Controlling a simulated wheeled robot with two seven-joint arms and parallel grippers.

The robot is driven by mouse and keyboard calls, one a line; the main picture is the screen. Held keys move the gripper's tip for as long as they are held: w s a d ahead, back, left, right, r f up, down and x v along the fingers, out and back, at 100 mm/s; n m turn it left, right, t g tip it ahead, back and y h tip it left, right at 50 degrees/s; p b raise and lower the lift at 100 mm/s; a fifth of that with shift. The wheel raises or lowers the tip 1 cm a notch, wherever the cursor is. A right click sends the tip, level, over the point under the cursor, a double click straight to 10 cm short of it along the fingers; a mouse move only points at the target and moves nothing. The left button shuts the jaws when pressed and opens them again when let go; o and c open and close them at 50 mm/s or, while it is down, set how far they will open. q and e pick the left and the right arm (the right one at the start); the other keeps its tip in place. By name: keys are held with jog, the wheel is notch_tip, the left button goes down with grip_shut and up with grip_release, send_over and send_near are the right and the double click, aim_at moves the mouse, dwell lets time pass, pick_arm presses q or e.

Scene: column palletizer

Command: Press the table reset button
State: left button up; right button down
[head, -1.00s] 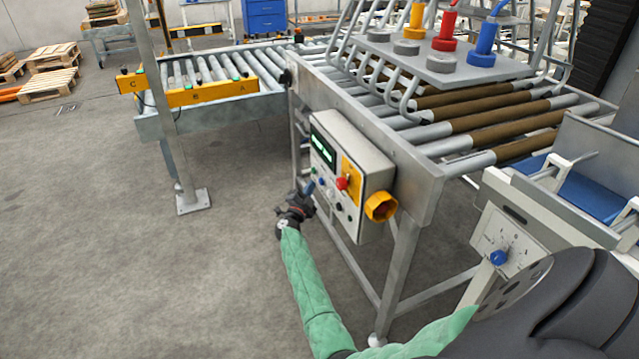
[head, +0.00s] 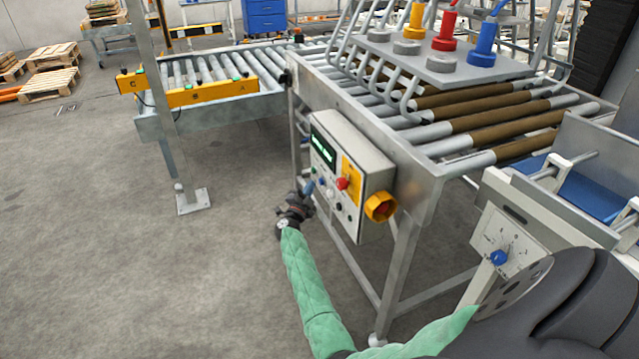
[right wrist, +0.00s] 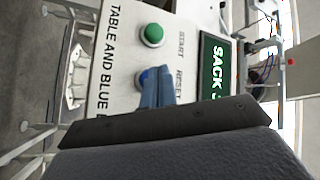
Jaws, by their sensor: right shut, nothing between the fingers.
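The control box (head: 345,175) hangs on the side of the roller table, with a green-lit display and several small buttons. In the right wrist view the blue button (right wrist: 143,77) is beside the word RESET, partly covered by the fingers. A green button (right wrist: 152,35) beside the word START is next to it. My left gripper is out of view.
A yellow-shrouded red button (head: 381,208) sticks out from the box's right side, and a red knob (head: 342,183) is on its front. A post (head: 170,110) stands to the left. A second panel with a blue knob (head: 498,257) is at right.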

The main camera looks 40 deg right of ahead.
jog(key=shift+d, duration=0.15)
dwell(0.6)
jog(key=shift+s+d, duration=0.1)
jog(key=shift+d, duration=0.15)
jog(key=shift+s+d, duration=0.15)
jog(key=shift+d, duration=0.35)
dwell(0.9)
jog(key=shift+a, duration=0.15)
jog(key=shift+w+a+p, duration=0.2)
jog(key=shift+a+p, duration=0.1)
jog(key=shift+a, duration=0.45)
jog(key=shift+a, duration=0.1)
jog(key=shift+w+a, duration=0.2)
jog(key=shift+a, duration=0.6)
jog(key=shift+w+a, duration=0.2)
jog(key=shift+a, duration=0.55)
jog(key=shift+w+a, duration=0.2)
jog(key=shift+a, duration=0.6)
